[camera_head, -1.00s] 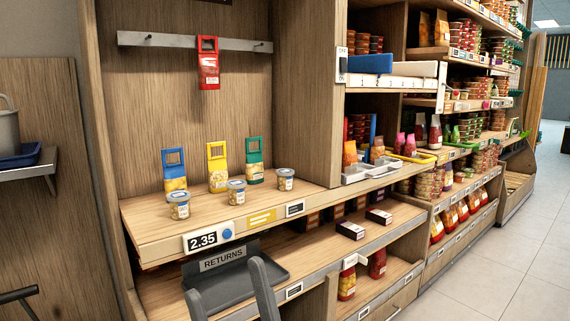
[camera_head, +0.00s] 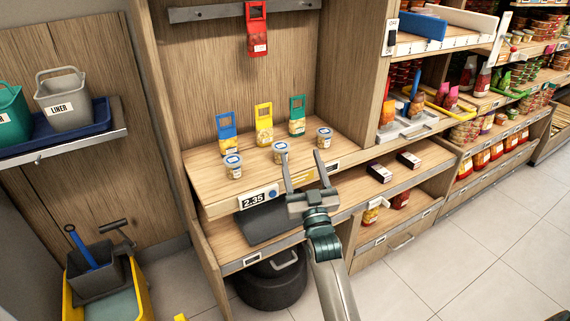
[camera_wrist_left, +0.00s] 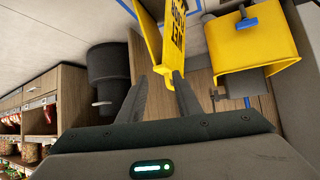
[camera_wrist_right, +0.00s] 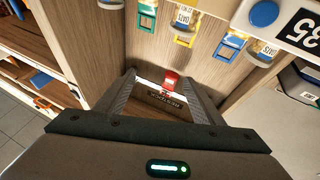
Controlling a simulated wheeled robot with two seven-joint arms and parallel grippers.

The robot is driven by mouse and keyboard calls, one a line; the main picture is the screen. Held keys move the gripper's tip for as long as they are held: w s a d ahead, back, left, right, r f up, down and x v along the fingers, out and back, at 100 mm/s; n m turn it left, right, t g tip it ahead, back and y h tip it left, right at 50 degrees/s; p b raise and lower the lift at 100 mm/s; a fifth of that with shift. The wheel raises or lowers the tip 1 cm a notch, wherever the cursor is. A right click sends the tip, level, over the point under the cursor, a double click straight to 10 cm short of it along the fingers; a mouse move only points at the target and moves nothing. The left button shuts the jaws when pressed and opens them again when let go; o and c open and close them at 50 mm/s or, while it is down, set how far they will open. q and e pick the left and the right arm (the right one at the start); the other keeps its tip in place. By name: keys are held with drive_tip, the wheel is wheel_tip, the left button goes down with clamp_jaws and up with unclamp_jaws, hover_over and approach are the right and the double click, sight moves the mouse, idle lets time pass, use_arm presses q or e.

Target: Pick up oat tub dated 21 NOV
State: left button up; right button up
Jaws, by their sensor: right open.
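Three small oat tubs with blue lids stand on the wooden shelf: a left tub (camera_head: 233,168), a middle tub (camera_head: 280,153) and a right tub (camera_head: 324,139). Their dates are too small to read. The right wrist view shows tubs with "OATS" labels at its top, one at upper right (camera_wrist_right: 262,52) and another (camera_wrist_right: 185,22). My right gripper (camera_head: 301,153) is open and empty, its fingers pointing up in front of the shelf, near the middle and right tubs. My left gripper (camera_wrist_left: 159,78) is open, seen only in its wrist view, away from the tubs.
Blue (camera_head: 226,131), yellow (camera_head: 264,125) and green (camera_head: 297,115) packs stand behind the tubs. A red pack (camera_head: 256,30) hangs from the rail above. A price tag (camera_head: 258,197) is on the shelf edge. A yellow sign (camera_wrist_left: 165,30) shows beyond my left fingers.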

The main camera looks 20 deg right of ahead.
use_arm(q)
drive_tip(key=s+a+f+g+p, duration=0.2)
drive_tip(key=s+a+g+p, duration=0.1)
drive_tip(key=s, duration=0.8)
drive_tip(key=s+a+f+g+y+p, duration=0.1)
drive_tip(key=s+a+f+g+p, duration=0.1)
drive_tip(key=s, duration=1)
drive_tip(key=s+a+f+g+y+p, duration=0.1)
drive_tip(key=s+a+f+g+p, duration=0.2)
drive_tip(key=s, duration=0.9)
drive_tip(key=a+g+p, duration=0.1)
drive_tip(key=a+p, duration=0.1)
drive_tip(key=shift+s+a+n+p, duration=0.15)
drive_tip(key=shift+s+n+p, duration=0.15)
drive_tip(key=shift+p, duration=0.1)
use_arm(e)
drive_tip(key=w+d+f+m+g+h, duration=0.1)
drive_tip(key=w+d+g, duration=0.1)
drive_tip(key=d, duration=0.3)
drive_tip(key=w+d+f+m+g+h, duration=0.1)
drive_tip(key=d+f+g, duration=0.1)
drive_tip(key=d, duration=0.3)
drive_tip(key=shift+w+d+f+m+g, duration=0.2)
drive_tip(key=shift+w+d+m+g, duration=0.2)
drive_tip(key=shift+g, duration=0.4)
use_arm(q)
drive_tip(key=shift+w, duration=0.1)
use_arm(e)
drive_tip(key=shift+a, duration=0.1)
